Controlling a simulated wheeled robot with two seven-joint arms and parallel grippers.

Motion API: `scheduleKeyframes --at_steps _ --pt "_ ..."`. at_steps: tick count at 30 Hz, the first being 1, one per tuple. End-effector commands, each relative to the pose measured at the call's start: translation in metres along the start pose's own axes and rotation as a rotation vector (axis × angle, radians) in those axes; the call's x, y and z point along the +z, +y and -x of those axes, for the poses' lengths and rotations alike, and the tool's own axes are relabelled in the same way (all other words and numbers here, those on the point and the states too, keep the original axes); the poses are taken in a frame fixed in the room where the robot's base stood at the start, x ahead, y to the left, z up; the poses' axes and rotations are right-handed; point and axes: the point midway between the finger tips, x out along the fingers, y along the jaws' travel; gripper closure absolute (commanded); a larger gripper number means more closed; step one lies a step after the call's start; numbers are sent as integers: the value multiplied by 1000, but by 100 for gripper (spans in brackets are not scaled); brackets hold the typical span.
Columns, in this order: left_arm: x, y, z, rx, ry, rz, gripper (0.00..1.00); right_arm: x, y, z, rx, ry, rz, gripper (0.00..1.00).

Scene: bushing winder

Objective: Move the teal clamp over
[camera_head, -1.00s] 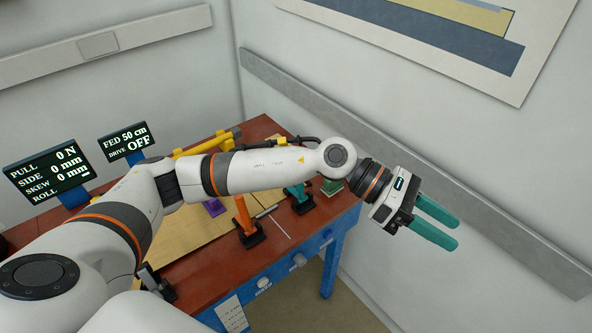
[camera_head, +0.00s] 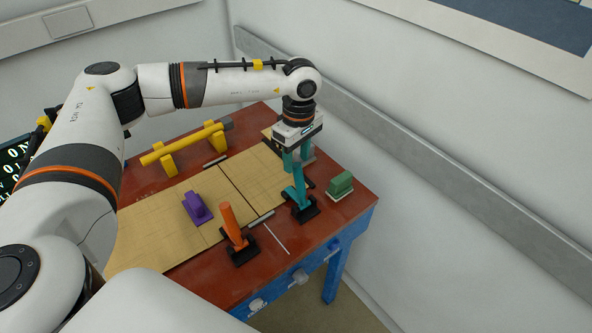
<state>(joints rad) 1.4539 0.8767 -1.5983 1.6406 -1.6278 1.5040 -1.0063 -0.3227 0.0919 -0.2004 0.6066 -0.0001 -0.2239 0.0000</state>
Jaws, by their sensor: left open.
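The teal clamp (camera_head: 299,195) stands on a black base near the right end of the table, its arm upright and leaning slightly. My left gripper (camera_head: 297,162) is open and points down, just behind and above the top of the clamp. Its teal fingers are close in colour to the clamp and overlap it in the view, so I cannot tell whether they touch it. My right gripper is not in view.
An orange clamp (camera_head: 231,225) stands left of the teal one. A purple block (camera_head: 196,208) sits on the tan sheet (camera_head: 160,225). A green block (camera_head: 340,184) lies to the right. A yellow rail (camera_head: 185,143) stands at the back. The red table (camera_head: 350,207) ends near the wall.

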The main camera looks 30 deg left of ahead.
Motion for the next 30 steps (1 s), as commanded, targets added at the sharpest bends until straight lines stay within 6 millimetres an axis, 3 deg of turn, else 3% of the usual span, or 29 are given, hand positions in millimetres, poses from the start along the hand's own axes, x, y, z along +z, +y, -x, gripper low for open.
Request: scheduleKeyframes --at_steps 4,9,12,22,30 --pt "-1 1 -28 3 1 -1 56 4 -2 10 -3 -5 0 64" --pt "-1 0 -51 2 2 0 56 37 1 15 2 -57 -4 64" --pt "-1 0 -58 -1 1 0 56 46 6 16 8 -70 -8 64" --pt "-1 0 -62 -1 1 0 56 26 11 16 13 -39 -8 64" --pt "-1 0 -61 -1 2 0 100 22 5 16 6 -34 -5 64"
